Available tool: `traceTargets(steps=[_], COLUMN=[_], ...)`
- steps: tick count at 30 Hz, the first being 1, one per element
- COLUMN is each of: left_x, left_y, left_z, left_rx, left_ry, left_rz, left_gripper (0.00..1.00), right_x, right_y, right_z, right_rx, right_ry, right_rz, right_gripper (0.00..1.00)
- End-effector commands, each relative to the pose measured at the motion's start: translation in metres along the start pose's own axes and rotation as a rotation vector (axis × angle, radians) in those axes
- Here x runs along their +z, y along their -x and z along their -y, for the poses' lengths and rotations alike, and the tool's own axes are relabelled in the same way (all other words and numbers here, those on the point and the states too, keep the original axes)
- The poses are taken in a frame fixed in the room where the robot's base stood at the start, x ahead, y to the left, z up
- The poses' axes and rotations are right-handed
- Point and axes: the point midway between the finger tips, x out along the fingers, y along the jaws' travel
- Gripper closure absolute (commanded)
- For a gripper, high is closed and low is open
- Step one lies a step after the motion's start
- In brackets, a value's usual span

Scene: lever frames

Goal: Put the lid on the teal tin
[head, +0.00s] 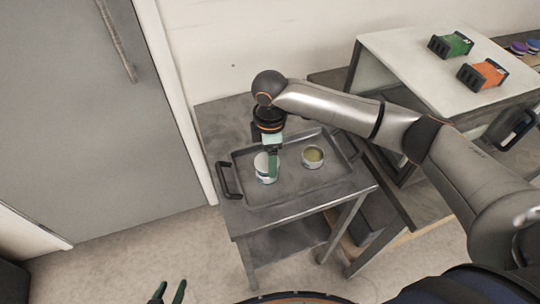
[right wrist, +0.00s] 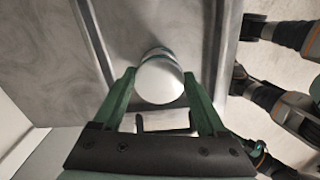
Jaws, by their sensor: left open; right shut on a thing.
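My right gripper (head: 272,172) reaches down over the tray from the right side, its green fingers shut on a white round lid (right wrist: 160,82). The lid also shows in the head view (head: 261,161). Directly below it is a small pale tin (head: 266,181), standing upright on the tray; a bit of its side (right wrist: 157,51) shows past the lid in the right wrist view. The lid covers the tin's top, and I cannot tell whether it touches the rim. The tin's teal colour is not clear. My left gripper (head: 170,292) is open and empty at the bottom edge, away from the table.
A second small tin (head: 313,156) with an olive-yellow inside stands right of the first on the dark tray (head: 290,188). The tray has raised handles and lies on a metal table (head: 222,118). A white-topped stand (head: 405,50) with green and orange objects is at right.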

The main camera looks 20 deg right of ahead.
Motion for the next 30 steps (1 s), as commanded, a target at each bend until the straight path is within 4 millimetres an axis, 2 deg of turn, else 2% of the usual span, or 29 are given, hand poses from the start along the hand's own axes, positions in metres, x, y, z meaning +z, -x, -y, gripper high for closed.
traceTargets(steps=[16,30], left_x=[-0.0093,-0.0095], left_y=[0.0076,0.0076], left_z=[-0.0005,-0.0005], left_rx=[0.000,0.000], left_ry=[0.000,0.000], left_rz=[-0.002,-0.002], left_gripper=[0.52,0.52], right_x=[0.0001,0.0002], right_y=[-0.0003,-0.0014], right_z=[0.0002,0.0000], right_rx=[-0.001,0.000], right_ry=[0.000,0.000], right_rz=[-0.001,0.000], right_gripper=[0.78,0.78])
